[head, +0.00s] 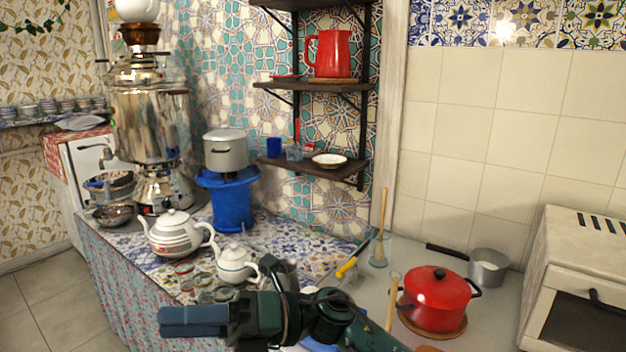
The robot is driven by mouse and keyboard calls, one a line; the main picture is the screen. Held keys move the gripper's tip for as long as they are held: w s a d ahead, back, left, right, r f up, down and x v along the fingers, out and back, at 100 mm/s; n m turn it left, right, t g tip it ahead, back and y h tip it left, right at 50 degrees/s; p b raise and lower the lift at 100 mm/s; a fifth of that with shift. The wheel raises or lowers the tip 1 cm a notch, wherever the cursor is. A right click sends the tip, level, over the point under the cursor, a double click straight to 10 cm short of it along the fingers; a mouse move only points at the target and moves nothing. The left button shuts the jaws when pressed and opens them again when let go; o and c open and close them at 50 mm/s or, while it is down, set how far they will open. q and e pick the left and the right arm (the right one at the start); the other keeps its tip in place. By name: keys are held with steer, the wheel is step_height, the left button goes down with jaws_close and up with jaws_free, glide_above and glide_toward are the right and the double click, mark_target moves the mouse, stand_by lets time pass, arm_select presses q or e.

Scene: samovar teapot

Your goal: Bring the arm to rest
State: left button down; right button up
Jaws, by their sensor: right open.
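My right gripper (190,320) is at the bottom of the head view, pointing left, with its jaws open and nothing seen between them. It is in front of the tiled counter, below the teapots in the picture. My right arm comes in from the bottom right behind it. A large white teapot (175,237) and a smaller white teapot (234,263) stand upright on the counter, apart from the gripper's fingers. The silver samovar (150,125) stands at the back left with a white teapot (137,9) on top. My left gripper is not in view.
Small glasses (185,270) stand close above the right gripper in the picture. A red pot (436,297), a saucepan (489,267) and a white oven (585,285) are on the right. A pot (226,150) sits on a blue stand (228,199). Open floor (40,300) shows lower left.

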steer(key=w+d+f+m+t+h, duration=0.25)
steer(key=d+f+m+t, duration=0.4)
steer(key=m+t, duration=0.7)
steer(key=w+d+f+m+t+h, duration=0.2)
steer(key=w+d+f+m+t, duration=0.45)
steer(key=m, duration=1.05)
steer(key=s+d+f+m+g+h, duration=0.1)
steer(key=s+d+f+m+h, duration=0.4)
steer(key=s+d+f, duration=0.3)
steer(key=s+d+f+m+g+h+p, duration=0.1)
steer(key=s+d+f+m+h, duration=0.5)
steer(key=f, duration=0.7)
steer(key=s+d+m, duration=0.2)
steer(key=s, duration=0.1)
steer(key=shift+s+d+g, duration=0.2)
steer(key=shift+s+g, duration=0.05)
steer(key=shift+g, duration=0.05)
steer(key=shift+m+h, duration=0.25)
